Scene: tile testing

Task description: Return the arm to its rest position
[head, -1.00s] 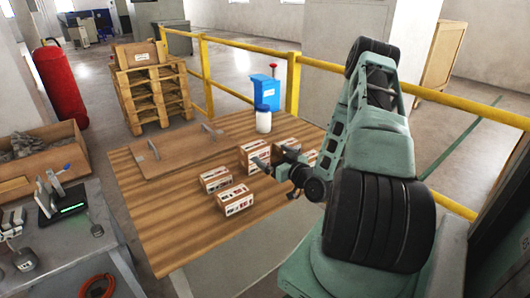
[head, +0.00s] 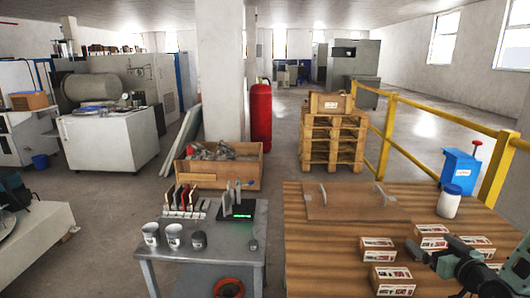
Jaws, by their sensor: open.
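My arm shows only in part at the lower right edge of the head view. My gripper (head: 416,250) is at its end, over the wooden table (head: 310,265), pointing left among several small white-and-brown boxes. One box (head: 392,280) lies at the table's front, and another box (head: 376,248) lies left of the gripper. The gripper looks empty and open, though the fingers are small in view. Whether it touches a box I cannot tell. The rest of my arm is out of view to the right.
A wooden board with handles (head: 345,202) lies at the back. A grey bench (head: 185,262) stands left. Stacked pallets (head: 333,141) stand behind the table.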

